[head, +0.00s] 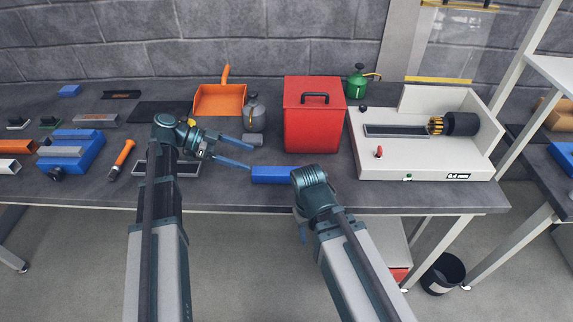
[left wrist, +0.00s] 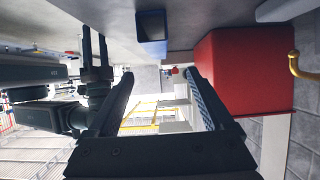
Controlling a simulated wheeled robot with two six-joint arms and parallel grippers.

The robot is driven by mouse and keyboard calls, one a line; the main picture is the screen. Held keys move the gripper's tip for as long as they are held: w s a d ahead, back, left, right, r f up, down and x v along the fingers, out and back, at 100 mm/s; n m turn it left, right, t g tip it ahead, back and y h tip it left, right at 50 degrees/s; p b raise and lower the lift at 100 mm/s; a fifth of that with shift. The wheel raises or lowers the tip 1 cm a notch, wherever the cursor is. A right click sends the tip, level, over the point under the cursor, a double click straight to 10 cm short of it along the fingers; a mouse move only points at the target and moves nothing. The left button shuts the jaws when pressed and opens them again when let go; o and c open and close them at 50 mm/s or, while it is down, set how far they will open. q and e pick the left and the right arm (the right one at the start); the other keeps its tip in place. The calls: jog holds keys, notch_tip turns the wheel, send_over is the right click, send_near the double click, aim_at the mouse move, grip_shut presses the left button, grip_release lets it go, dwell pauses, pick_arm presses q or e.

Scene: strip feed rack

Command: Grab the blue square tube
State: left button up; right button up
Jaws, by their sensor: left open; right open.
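The blue square tube (head: 271,174) lies on the bench near its front edge, left of my right wrist. In the left wrist view its hollow open end shows as a blue square tube (left wrist: 152,32) at the top. My left gripper (head: 251,159) is open and empty. Its fingertips are just left of and behind the tube, apart from it. In the left wrist view nothing is between the fingers of my left gripper (left wrist: 160,75). My right gripper (left wrist: 95,48) appears open and empty at the left of that view. In the head view it is mostly hidden by its own wrist.
A red box (head: 313,124) with a black handle stands behind the tube. A white machine (head: 425,166) is to the right. A blue block (head: 86,160) and an orange-handled tool (head: 123,155) lie left.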

aim_at(283, 171)
pick_arm(q)
jog(key=shift+w, duration=0.2)
jog(key=shift+s+d+f, duration=0.1)
jog(key=shift+d+f, duration=0.05)
jog(key=shift+d, duration=0.1)
jog(key=b+x, duration=0.3)
jog(key=x, duration=0.4)
jog(key=shift+b, duration=0.3)
jog(key=shift+d+f, duration=0.15)
jog(key=shift+d, duration=0.35)
jog(key=shift+s+d+f+b, duration=0.15)
jog(key=shift+d+f+b, duration=0.15)
jog(key=shift+d+b, duration=0.15)
jog(key=x, duration=0.1)
jog(key=b+x, duration=0.1)
jog(key=x, duration=0.1)
jog(key=shift+s+d+f, duration=0.15)
jog(key=shift+s+d, duration=0.1)
jog(key=shift+d+b, duration=0.3)
jog(key=shift+b, duration=0.05)
grip_shut()
